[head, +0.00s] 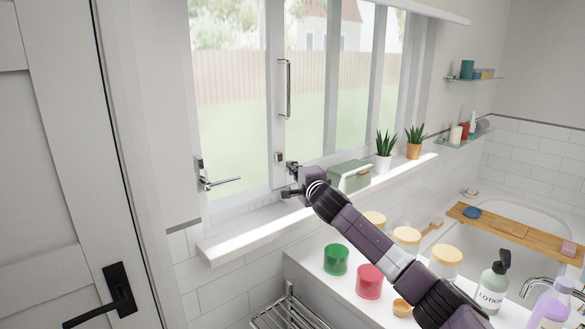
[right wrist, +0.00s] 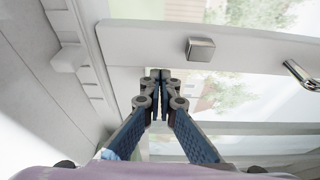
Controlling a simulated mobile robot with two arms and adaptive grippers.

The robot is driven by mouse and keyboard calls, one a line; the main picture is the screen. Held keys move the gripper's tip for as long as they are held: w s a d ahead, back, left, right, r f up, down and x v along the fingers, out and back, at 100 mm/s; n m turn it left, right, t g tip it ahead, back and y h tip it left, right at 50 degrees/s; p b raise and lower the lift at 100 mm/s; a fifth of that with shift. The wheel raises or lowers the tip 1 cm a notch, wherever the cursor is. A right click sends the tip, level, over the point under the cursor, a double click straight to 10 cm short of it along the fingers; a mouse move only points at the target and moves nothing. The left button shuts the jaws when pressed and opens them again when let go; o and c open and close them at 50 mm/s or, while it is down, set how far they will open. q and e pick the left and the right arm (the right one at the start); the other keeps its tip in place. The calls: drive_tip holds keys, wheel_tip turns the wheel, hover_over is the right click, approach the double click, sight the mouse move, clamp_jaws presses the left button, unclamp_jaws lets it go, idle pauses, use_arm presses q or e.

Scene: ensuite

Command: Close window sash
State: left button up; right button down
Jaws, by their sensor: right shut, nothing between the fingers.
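The white-framed window (head: 275,70) fills the middle of the head view. A tall metal pull handle (head: 286,88) is on an upright of its sash, with a small square metal catch (head: 279,157) below. The catch (right wrist: 200,48) and the end of the handle (right wrist: 302,74) also show in the right wrist view. A lever handle (head: 217,182) is at the lower left of the window. My right gripper (head: 291,180) is low by the sash, just above the sill. In the right wrist view its fingers (right wrist: 160,76) are shut and empty, close to the white frame. My left gripper is out of view.
The sill (head: 235,240) holds a green-grey box (head: 348,178) and two potted plants (head: 385,150), (head: 415,142) right of my gripper. Below are jars, including a green one (head: 335,259) and a red one (head: 369,281), and a lotion bottle (head: 491,284). A door (head: 70,170) stands left.

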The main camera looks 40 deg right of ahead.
drive_tip(key=shift+a, duration=0.1)
drive_tip(key=s+a+b, duration=0.1)
drive_tip(key=a+b, duration=0.3)
drive_tip(key=a, duration=1.7)
drive_tip(key=shift+s+a, duration=0.4)
drive_tip(key=shift+d, duration=0.1)
